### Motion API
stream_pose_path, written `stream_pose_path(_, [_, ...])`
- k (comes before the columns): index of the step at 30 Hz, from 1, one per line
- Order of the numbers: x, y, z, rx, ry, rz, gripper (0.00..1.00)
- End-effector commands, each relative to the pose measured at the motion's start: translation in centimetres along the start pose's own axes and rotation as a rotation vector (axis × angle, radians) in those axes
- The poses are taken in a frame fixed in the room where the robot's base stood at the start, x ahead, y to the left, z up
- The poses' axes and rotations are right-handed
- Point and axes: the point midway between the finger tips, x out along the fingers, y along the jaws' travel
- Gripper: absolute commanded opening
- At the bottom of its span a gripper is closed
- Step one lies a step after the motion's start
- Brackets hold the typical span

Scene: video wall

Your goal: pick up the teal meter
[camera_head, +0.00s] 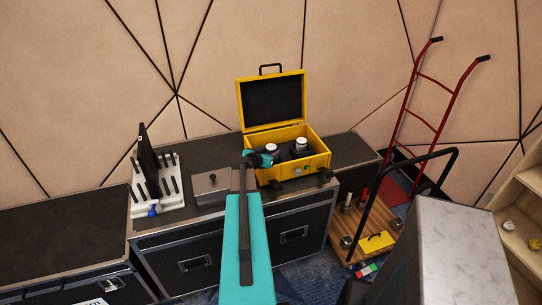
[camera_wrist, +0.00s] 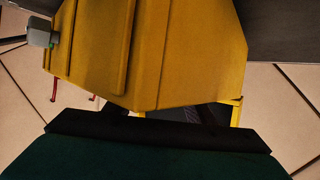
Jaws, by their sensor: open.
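I cannot pick out the teal meter for certain in either view. The yellow case (camera_head: 318,161) stands open on the dark bench, its lid leaning up at the back. My teal arm reaches from the bottom of the head view to the case's left side. My gripper (camera_head: 281,156) is small and dark there, at or over the case's opening; its fingertips are hard to make out. It is open, and I see nothing held. In the wrist view a large yellow surface (camera_wrist: 190,50), probably the case, fills the top. A dark green, black-edged shape covers the bottom.
Two pale-topped cylinders (camera_head: 301,144) stand in the case. To its left are a grey box (camera_head: 212,188) and a white rack (camera_head: 141,208) of dark tools. A red hand truck (camera_head: 442,122) and a wooden platform (camera_head: 344,240) with items stand right. The left bench top is clear.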

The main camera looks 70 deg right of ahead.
Motion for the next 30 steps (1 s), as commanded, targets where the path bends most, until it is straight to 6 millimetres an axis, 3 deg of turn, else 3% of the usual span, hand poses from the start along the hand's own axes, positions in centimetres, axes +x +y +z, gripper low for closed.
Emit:
stream_pose_path(2, [0.0, 0.0, 0.0, 0.000, 0.000, 0.000, 0.46])
stream_pose_path(8, [0.0, 0.0, 0.0, 0.000, 0.000, 0.001, 0.14])
stream_pose_path(20, [-0.1, 0.1, -0.4, 0.001, 0.001, 0.001, 0.14])
stream_pose_path(30, [-1.2, 0.1, -2.9, 0.003, 0.002, 0.001, 0.14])
